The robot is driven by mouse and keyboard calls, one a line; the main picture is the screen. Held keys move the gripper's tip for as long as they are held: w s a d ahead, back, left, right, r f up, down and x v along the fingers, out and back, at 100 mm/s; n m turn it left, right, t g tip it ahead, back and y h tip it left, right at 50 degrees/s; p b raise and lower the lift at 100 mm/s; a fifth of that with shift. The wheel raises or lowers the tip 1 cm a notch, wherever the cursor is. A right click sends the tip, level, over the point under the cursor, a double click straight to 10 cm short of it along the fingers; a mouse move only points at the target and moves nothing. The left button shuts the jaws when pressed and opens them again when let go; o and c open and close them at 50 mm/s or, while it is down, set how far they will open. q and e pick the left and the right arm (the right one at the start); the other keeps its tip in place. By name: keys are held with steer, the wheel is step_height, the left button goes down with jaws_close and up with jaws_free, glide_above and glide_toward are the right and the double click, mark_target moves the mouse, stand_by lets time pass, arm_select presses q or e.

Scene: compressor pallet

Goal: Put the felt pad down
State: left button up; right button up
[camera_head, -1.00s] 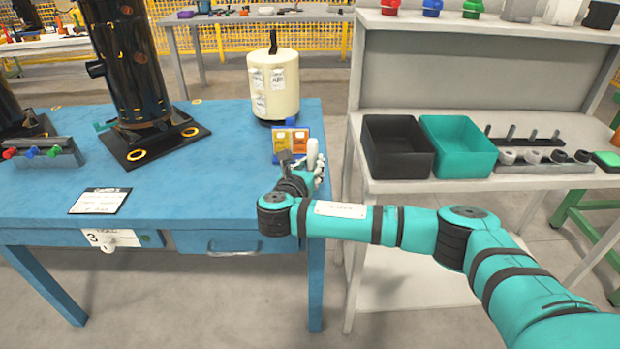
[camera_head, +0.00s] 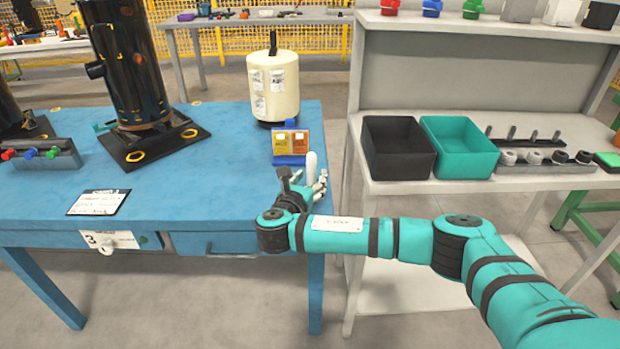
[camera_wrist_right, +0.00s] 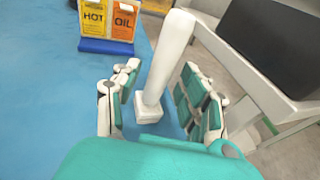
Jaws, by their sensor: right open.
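A white, handle-like piece with a small square foot, which I take to be the felt pad (camera_wrist_right: 165,65), stands between my right gripper's fingers in the right wrist view. Its foot appears to rest on the blue table (camera_head: 190,185), near the right front corner. Its top also shows in the head view (camera_head: 311,163). My right gripper (camera_wrist_right: 158,98) is open, with its green-padded fingers apart on both sides of the piece. In the head view the right gripper (camera_head: 305,187) is low over the table. My left gripper is not in view.
A HOT/OIL sign block (camera_head: 290,144) stands just behind the gripper, with a cream canister (camera_head: 273,86) beyond it. A black compressor (camera_head: 130,70) stands left. A black bin (camera_head: 397,148) and a teal bin (camera_head: 460,147) sit on the right bench. The table's front middle is mostly clear.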

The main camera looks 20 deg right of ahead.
steer(key=p+v, duration=0.2)
steer(key=v, duration=1)
steer(key=s+a+f+m+g+y, duration=0.1)
steer(key=s+f+m+g+y, duration=0.2)
steer(key=f, duration=0.7)
steer(key=s+a+f+m+g+y, duration=0.1)
steer(key=s+f+m+g+y, duration=0.1)
steer(key=s+f+m, duration=0.6)
steer(key=s+f+m+g+y, duration=0.1)
steer(key=f+m+g+y, duration=0.15)
steer(key=f, duration=0.95)
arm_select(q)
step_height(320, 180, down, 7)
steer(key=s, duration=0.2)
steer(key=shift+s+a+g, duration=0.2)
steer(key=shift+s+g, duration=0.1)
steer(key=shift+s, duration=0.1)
arm_select(e)
steer(key=s+d+f+m+g, duration=0.1)
steer(key=s+d+f+m, duration=0.3)
steer(key=s, duration=0.6)
steer(key=s+d+f+m+g+y, duration=0.1)
steer(key=s+d+f+m+g, duration=0.1)
steer(key=s+d+f+m, duration=0.3)
steer(key=s+f+m, duration=0.4)
steer(key=s+f, duration=0.2)
steer(key=shift+d, duration=0.2)
steer(key=shift+m+y, duration=0.25)
